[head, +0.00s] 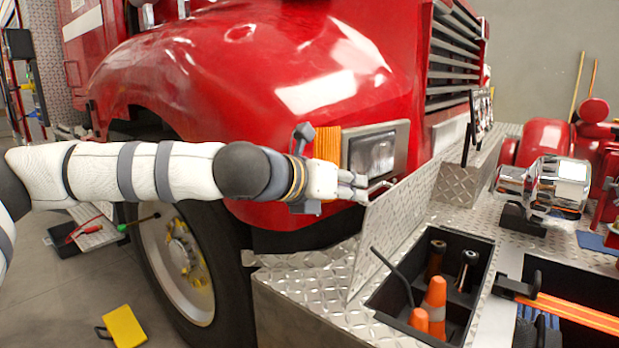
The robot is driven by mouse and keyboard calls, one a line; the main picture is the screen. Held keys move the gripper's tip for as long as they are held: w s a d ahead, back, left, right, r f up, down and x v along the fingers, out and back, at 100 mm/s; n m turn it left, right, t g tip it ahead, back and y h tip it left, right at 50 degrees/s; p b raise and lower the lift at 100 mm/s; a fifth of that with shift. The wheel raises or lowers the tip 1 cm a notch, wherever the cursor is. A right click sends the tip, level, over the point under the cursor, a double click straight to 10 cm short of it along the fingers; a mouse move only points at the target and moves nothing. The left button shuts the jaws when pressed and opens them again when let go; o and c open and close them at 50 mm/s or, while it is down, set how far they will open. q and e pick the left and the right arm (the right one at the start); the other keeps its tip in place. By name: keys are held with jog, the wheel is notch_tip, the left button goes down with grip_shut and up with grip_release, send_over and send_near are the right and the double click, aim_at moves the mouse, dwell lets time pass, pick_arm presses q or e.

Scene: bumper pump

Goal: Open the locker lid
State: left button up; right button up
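The locker lid (398,226) is a diamond-plate metal panel on the bumper. It stands raised, nearly upright, along the left side of the locker (462,308). The dark locker is uncovered and holds orange cones (434,298), a bent black bar and dark cylindrical nozzles (468,264). My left gripper (366,188) is beside the lid's upper edge, on its left side, in front of the headlight. A small metal piece shows just past its fingertips. I cannot tell whether the fingers are touching the lid or closed on anything. My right gripper is not in view.
The red fire truck (240,80) fills the back, with its headlight (372,155) close behind my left gripper. Chrome fittings (545,185) and a second open bin with an orange strap (575,312) are at right. A yellow block (124,326) lies on the floor.

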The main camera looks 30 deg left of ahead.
pick_arm(q)
jog(key=p+v, duration=0.2)
jog(key=v, duration=0.9)
jog(key=shift+a, duration=0.3)
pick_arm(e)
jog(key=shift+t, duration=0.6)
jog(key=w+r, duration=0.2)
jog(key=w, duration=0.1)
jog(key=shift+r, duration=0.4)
pick_arm(q)
jog(key=shift+f, duration=0.15)
